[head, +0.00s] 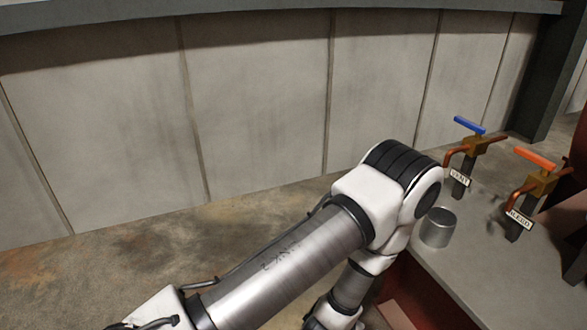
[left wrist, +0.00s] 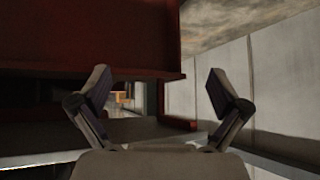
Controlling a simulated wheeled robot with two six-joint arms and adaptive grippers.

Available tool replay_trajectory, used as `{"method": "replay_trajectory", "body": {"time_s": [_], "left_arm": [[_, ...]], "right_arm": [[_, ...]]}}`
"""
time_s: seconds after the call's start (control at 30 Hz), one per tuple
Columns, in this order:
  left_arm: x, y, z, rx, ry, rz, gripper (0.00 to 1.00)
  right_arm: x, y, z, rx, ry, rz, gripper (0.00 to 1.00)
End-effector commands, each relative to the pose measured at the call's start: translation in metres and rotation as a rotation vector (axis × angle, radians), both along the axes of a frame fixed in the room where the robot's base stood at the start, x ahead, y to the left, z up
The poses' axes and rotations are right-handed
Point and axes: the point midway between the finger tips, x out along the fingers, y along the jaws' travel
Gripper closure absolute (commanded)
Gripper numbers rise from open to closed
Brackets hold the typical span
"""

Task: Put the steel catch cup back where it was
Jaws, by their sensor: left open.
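The steel catch cup (head: 438,228) stands upright on the grey bench top (head: 475,262), just right of my left arm's elbow in the head view. It is below the tap with the blue handle. My left arm comes in from the left and bends down in front of the bench, so its gripper is out of the head view. In the left wrist view my left gripper (left wrist: 158,95) is open with nothing between its fingers. The cup does not show there. My right gripper is in neither view.
A blue-handled tap (head: 470,126) with a VENT tag and an orange-handled tap (head: 535,158), tagged BLEED, rise behind the cup. Dark red panels (left wrist: 90,40) stand close to the left gripper. Grey wall panels (head: 260,100) line the back; the floor at left is clear.

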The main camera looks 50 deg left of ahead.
Motion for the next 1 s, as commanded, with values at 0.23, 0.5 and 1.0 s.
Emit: {"method": "replay_trajectory", "body": {"time_s": [0.23,0.5,1.0], "left_arm": [[-0.189,0.008,-0.073,-0.078,0.691,-0.018,0.0],[-0.209,0.007,-0.074,-0.088,0.765,-0.028,0.0],[-0.208,0.007,-0.042,-0.087,0.762,-0.027,0.0]], "right_arm": [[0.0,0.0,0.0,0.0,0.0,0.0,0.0],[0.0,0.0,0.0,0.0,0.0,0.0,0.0],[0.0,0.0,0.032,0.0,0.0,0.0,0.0]]}}
